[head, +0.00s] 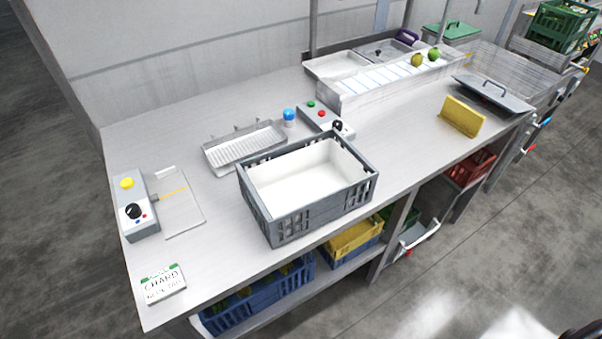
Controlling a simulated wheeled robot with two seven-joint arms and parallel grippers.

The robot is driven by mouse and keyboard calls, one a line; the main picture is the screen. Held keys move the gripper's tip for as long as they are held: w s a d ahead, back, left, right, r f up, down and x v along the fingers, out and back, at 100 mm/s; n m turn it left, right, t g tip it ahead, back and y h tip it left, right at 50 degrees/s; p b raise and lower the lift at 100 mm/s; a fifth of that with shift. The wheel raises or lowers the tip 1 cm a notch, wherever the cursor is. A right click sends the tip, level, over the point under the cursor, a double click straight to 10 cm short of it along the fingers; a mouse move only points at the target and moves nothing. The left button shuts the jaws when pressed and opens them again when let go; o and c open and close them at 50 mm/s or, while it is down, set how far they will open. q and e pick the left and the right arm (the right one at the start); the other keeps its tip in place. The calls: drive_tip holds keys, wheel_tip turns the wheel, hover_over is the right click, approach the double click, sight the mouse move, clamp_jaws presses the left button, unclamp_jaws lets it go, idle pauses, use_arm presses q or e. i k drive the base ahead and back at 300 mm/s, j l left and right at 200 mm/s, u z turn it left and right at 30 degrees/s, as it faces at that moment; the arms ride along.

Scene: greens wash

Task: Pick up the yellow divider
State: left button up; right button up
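The yellow divider (462,116) stands on the steel counter (400,140) at the right, near the front edge. It is a small upright yellow plate with a lower foot toward the front. Nothing touches it from above. Neither of my grippers shows in the head view.
A grey crate with a white inside (305,188) stands mid-counter, left of the divider. A lid with a handle (492,95) lies just behind and right of the divider. A white-topped conveyor (390,78) with green fruit lies behind. Counter between crate and divider is clear.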

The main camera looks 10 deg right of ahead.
sight(469, 122)
drive_tip(key=z, duration=1.4)
drive_tip(key=u, duration=0.3)
drive_tip(key=i+l+u, duration=0.3)
drive_tip(key=u, duration=0.15)
drive_tip(key=i+l+u, duration=0.25)
drive_tip(key=l+u, duration=0.2)
